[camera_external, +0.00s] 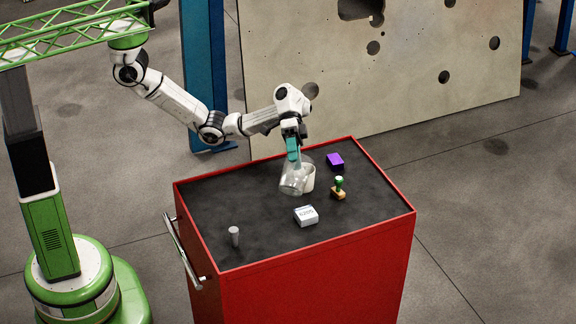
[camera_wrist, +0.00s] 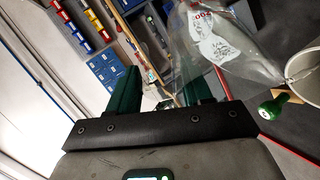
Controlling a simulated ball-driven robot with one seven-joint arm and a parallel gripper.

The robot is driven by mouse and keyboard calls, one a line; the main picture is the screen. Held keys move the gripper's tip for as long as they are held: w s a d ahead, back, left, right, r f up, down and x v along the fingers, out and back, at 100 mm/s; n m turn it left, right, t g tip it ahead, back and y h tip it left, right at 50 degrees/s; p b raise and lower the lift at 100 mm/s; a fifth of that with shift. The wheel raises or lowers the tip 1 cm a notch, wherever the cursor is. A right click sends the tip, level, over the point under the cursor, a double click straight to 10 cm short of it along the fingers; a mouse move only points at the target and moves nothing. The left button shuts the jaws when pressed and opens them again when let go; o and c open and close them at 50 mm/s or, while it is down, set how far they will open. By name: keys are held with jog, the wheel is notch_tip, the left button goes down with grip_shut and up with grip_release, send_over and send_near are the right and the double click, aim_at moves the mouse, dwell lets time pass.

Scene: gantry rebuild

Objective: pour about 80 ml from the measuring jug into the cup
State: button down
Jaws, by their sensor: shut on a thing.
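The clear measuring jug (camera_external: 292,182) is over the middle of the cart top, tilted. In the wrist view the jug (camera_wrist: 225,45) shows printed marks and red figures, and its narrow end lies close to the cup. I cannot tell the liquid level or whether any is flowing. The pale cup (camera_external: 309,179) stands just right of the jug, partly hidden by it; its rim (camera_wrist: 303,66) shows at the right edge of the wrist view. My gripper (camera_external: 293,153), with green fingers (camera_wrist: 156,85), is shut on the jug; the exact grip is hard to see.
On the black-topped red cart (camera_external: 265,240) are a purple box (camera_external: 335,160), a green-knobbed stamp (camera_external: 339,188), a white box (camera_external: 306,215) and a grey cylinder (camera_external: 234,236). The stamp stands close to the cup's right. The cart's left and front-right top is clear.

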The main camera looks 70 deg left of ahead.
aim_at(293, 178)
jog(key=shift+w+a+r+g+h, duration=0.45)
jog(key=shift+a+r+g+h, duration=0.05)
jog(key=shift+h, duration=0.1)
dwell(1.3)
jog(key=shift+s+d, duration=0.1)
jog(key=shift+s+d+f+t+y+b, duration=0.4)
jog(key=shift+s+d+f+t+y, duration=0.3)
jog(key=shift+y, duration=0.4)
jog(key=shift+s+d+f+m+t+y+p, duration=0.2)
jog(key=shift+d+m+t+y+p, duration=0.15)
jog(key=shift+p, duration=0.2)
jog(key=shift+f+y, duration=0.25)
jog(key=shift+f, duration=0.15)
jog(key=t+y+p, duration=0.1)
jog(key=p, duration=0.1)
jog(key=shift+s+d+f+p, duration=0.1)
jog(key=shift+s+d+p, duration=0.25)
jog(key=shift+p, duration=0.05)
jog(key=shift+f, duration=0.15)
jog(key=shift+s+d+p, duration=0.1)
jog(key=shift+s+p, duration=0.05)
jog(key=shift+p, duration=0.2)
